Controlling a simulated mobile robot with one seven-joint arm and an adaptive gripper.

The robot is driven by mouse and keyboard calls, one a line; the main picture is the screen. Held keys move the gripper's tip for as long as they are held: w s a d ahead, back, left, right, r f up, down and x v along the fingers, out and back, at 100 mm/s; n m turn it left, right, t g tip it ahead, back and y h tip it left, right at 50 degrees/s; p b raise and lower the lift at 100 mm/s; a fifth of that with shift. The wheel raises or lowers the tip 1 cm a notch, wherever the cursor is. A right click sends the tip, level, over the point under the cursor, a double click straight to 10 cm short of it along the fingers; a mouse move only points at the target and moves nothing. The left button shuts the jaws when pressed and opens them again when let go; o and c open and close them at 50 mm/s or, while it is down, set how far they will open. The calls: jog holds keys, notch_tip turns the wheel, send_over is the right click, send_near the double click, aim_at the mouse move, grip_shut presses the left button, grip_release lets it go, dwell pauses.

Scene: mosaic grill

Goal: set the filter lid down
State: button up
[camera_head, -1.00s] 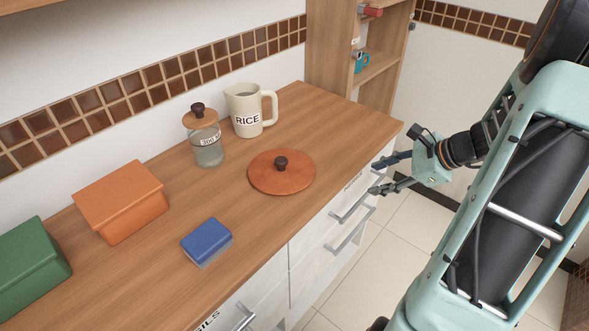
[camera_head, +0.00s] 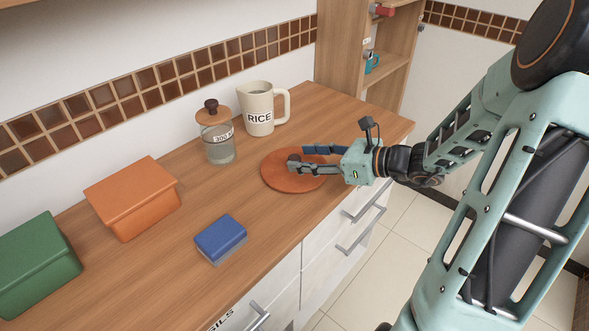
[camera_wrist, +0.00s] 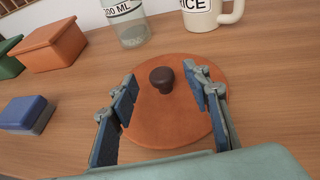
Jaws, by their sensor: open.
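The filter lid, a round orange-brown disc (camera_head: 285,180) with a dark knob, lies flat on the wooden counter. In the wrist view the lid (camera_wrist: 170,130) fills the middle, and its dark brown knob (camera_wrist: 161,79) stands up from its centre. My gripper (camera_head: 298,158) is over the lid, reaching in from the right. In the wrist view my gripper (camera_wrist: 160,85) is open, with one finger on each side of the knob and a gap to both. In the head view the fingers partly hide the knob and the lid's right side.
A glass jar (camera_head: 219,146) with a wooden lid and a cream RICE jug (camera_head: 258,112) stand behind. A blue box (camera_head: 220,237), an orange box (camera_head: 130,200) and a green box (camera_head: 35,265) are to the left. Bare counter lies between them and the lid.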

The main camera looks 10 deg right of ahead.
aim_at(296, 158)
jog(key=x, duration=0.3)
jog(key=shift+w+a+f, duration=0.15)
jog(key=shift+w, duration=0.1)
jog(key=shift+c, duration=0.2)
grip_shut()
